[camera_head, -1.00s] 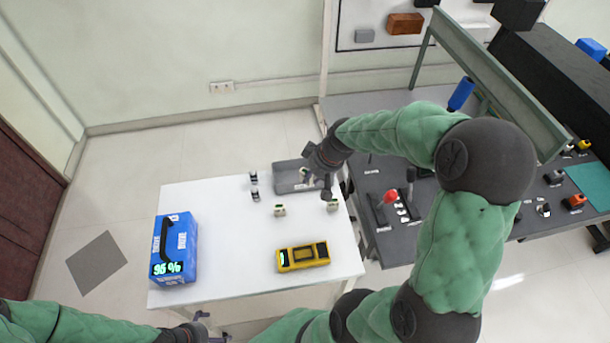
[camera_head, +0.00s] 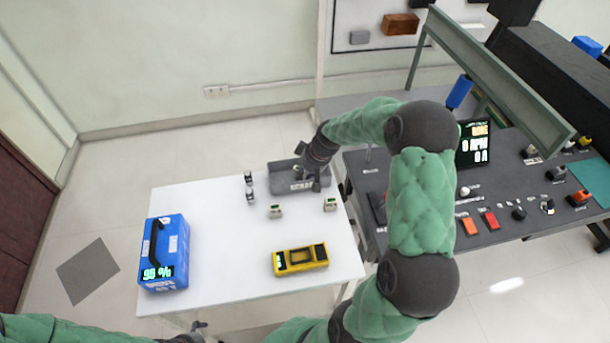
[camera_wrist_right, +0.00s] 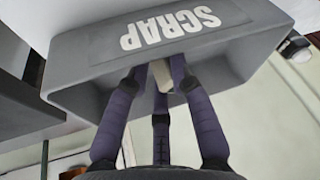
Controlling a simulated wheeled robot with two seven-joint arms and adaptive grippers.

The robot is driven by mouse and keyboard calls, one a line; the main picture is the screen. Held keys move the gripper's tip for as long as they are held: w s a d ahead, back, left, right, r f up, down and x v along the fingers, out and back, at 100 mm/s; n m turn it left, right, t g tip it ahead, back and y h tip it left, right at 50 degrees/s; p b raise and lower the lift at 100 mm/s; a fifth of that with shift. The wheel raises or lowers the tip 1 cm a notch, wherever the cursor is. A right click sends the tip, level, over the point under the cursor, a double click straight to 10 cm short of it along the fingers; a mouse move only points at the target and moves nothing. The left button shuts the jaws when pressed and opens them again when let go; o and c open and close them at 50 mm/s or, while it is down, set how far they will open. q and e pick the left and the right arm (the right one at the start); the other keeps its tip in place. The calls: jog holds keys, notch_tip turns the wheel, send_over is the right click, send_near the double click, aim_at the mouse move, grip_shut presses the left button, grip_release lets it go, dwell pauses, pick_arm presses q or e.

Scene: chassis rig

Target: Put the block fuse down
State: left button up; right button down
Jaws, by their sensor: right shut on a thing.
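My right gripper (camera_head: 308,178) is over the grey scrap bin (camera_head: 282,183) at the back of the white table. In the right wrist view, my right gripper (camera_wrist_right: 160,72) has its purple fingers closed on a small pale piece, which I take as the block fuse (camera_wrist_right: 162,78). The fingers reach into the opening of the bin (camera_wrist_right: 75,75), whose wall reads SCRAP. The fuse's lower part is hidden by the fingers. My left gripper (camera_head: 198,328) is low at the table's front edge, too small to read.
On the white table (camera_head: 220,240) stand small fuse-like pieces (camera_head: 276,211), a yellow meter (camera_head: 300,259) and a blue battery case (camera_head: 165,252). The grey bench (camera_head: 420,225) with switches and a screen (camera_head: 473,145) is at the right.

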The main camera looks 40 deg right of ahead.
jog(key=shift+f, duration=0.25)
jog(key=shift+f, duration=0.1)
jog(key=c, duration=1.4)
grip_release()
jog(key=shift+o, duration=0.2)
jog(key=shift+r, duration=0.3)
jog(key=p+v, duration=0.3)
jog(key=v, duration=0.8)
jog(key=shift+s+r, duration=0.2)
jog(key=shift+r, duration=0.15)
